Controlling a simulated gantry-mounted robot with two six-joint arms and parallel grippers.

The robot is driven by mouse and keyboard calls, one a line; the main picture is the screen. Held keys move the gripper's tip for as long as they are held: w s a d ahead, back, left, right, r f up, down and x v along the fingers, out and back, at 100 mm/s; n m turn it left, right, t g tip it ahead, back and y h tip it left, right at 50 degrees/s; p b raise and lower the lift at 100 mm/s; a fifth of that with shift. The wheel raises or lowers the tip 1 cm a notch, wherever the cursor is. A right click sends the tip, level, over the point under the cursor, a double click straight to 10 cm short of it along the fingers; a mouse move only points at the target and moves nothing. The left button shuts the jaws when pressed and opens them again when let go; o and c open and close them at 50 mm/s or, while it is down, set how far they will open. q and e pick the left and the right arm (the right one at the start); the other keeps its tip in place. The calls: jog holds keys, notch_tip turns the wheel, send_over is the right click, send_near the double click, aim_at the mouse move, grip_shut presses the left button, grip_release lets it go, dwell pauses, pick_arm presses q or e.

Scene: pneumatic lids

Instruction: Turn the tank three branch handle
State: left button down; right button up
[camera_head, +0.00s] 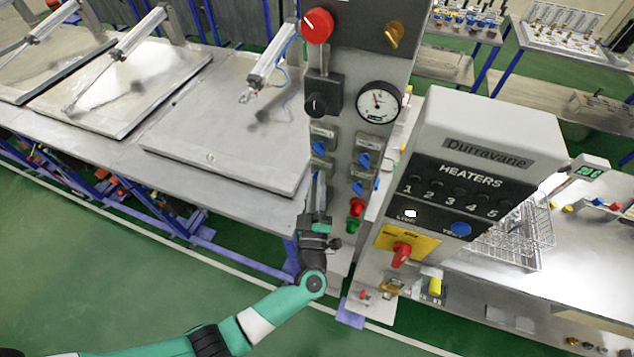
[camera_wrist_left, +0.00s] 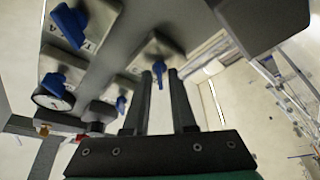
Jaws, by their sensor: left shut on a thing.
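My left gripper (camera_head: 319,180) reaches up to the lower left of the valve group on the grey panel (camera_head: 342,130). In the left wrist view its two fingers (camera_wrist_left: 161,78) stand on either side of a small blue branch handle (camera_wrist_left: 159,72) on a pale plate, shut on it. Other blue handles show in the head view, at upper left (camera_head: 319,148), upper right (camera_head: 363,160) and lower right (camera_head: 357,188). The gripper mostly covers the held handle in the head view. The branch numbers cannot be read. My right gripper is not in view.
A red knob (camera_head: 317,26) and a round gauge (camera_head: 379,102) sit above the valves. A red knob (camera_head: 356,207) and a green one (camera_head: 351,226) sit close to the gripper's right. The heater box (camera_head: 470,165) stands further right. Metal lids (camera_head: 225,130) lie left.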

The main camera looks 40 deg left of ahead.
pick_arm(q)
jog(key=shift+r, duration=0.15)
jog(key=c, duration=1)
grip_release()
jog(key=v, duration=1.1)
jog(key=shift+s+d+b, duration=0.2)
jog(key=shift+s+b, duration=0.1)
jog(key=shift+b, duration=0.15)
